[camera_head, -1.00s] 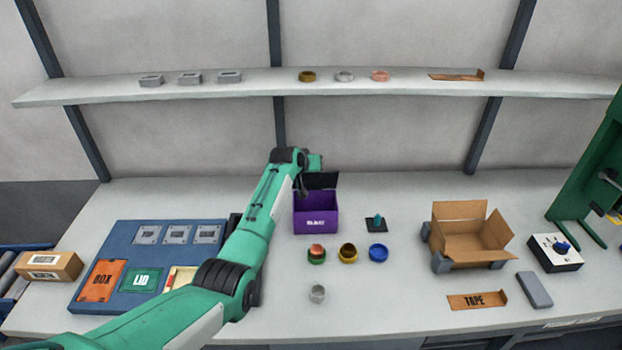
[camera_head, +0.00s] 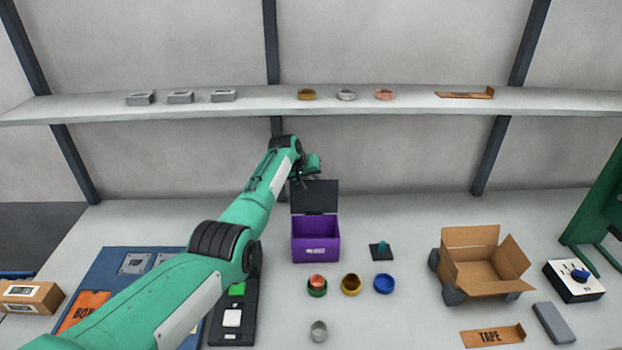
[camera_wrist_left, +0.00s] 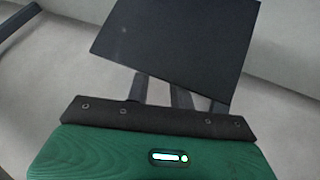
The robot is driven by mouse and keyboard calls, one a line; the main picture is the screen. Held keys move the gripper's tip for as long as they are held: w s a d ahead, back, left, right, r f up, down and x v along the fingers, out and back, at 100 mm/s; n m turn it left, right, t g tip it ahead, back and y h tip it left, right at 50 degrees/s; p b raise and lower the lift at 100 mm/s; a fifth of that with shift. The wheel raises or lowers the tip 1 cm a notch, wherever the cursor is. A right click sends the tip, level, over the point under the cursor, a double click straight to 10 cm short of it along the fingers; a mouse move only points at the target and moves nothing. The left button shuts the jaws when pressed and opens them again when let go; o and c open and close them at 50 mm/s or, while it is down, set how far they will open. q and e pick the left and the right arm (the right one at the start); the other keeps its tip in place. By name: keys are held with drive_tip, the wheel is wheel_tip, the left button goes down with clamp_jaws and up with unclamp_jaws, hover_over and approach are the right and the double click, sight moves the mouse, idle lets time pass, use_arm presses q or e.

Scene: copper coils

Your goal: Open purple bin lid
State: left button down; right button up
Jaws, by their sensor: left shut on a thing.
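The purple bin (camera_head: 316,243) stands on the worktable with its front label facing me. Its black lid (camera_head: 318,197) stands upright at the back edge, so the bin's mouth is uncovered. My left gripper (camera_head: 306,178) is at the lid's top left edge, shut on the lid. In the left wrist view the lid (camera_wrist_left: 178,40) is a dark panel in front of the fingers (camera_wrist_left: 178,92), and their tips are hidden behind it. My right gripper is in neither view.
A small dark stand (camera_head: 381,251) is right of the bin. Copper (camera_head: 317,282), gold (camera_head: 351,285) and blue (camera_head: 384,284) round pieces lie in front. An open cardboard box (camera_head: 483,265) stands right. The shelf (camera_head: 270,108) runs above and behind.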

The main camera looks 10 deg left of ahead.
use_arm(q)
drive_tip(key=shift+w+a, duration=0.2)
drive_tip(key=shift+w, duration=0.3)
drive_tip(key=c, duration=2.1)
unclamp_jaws()
drive_tip(key=shift+c, duration=0.2)
drive_tip(key=o, duration=0.9)
drive_tip(key=shift+s+f, duration=0.1)
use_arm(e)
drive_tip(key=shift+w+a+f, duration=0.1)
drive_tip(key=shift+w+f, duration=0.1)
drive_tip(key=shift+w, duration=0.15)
use_arm(q)
drive_tip(key=shift+d, duration=0.1)
drive_tip(key=b+v, duration=0.2)
drive_tip(key=v, duration=1.1)
drive_tip(key=shift+s+r+b, duration=0.25)
drive_tip(key=shift+r+b, duration=0.05)
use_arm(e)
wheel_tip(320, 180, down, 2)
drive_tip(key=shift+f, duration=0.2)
